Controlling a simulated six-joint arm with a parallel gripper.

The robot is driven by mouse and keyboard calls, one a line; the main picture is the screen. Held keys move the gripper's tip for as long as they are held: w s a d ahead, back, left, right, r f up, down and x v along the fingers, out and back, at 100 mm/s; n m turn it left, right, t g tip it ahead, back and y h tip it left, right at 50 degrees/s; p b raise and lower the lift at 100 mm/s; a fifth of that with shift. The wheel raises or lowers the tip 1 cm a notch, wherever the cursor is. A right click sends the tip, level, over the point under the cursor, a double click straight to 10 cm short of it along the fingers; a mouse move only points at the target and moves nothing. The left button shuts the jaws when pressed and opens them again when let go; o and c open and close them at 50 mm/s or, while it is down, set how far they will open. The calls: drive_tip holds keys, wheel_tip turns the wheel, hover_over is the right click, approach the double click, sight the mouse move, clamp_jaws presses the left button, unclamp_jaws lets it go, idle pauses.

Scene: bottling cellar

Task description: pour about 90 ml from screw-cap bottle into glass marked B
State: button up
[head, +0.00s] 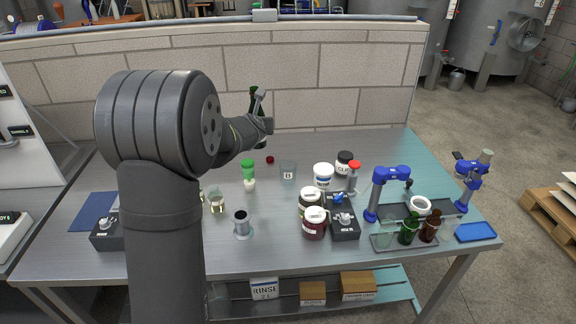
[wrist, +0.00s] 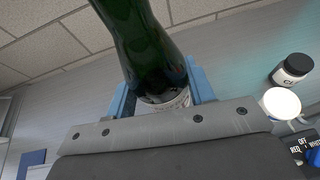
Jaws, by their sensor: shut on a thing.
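My gripper (head: 259,105) is shut on a dark green bottle (head: 253,101) and holds it raised above the back of the table. In the wrist view the bottle (wrist: 145,45) stands between the blue fingers, with a pale label low on it. Its mouth is out of that view, and in the head view my wrist hides its lower part. It looks close to upright in the head view. The glass marked B (head: 288,171) stands on the table, below and right of my gripper. I cannot make out any liquid in it. A small red cap (head: 270,159) lies behind it.
A green-capped bottle (head: 248,176) stands left of glass B. White-lidded jars (head: 323,177) and a black-lidded jar (head: 344,163) stand to its right. A metal cup (head: 242,224) and a small glass (head: 217,202) are in front. A low wall (head: 330,90) runs behind the table.

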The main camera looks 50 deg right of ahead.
drive_tip(key=shift+f, duration=1.7)
drive_tip(key=shift+f, duration=0.1)
drive_tip(key=shift+f+m+t+y, duration=0.3)
drive_tip(key=shift+f+m+y, duration=0.2)
drive_tip(key=shift+m, duration=0.2)
drive_tip(key=shift+m, duration=0.3)
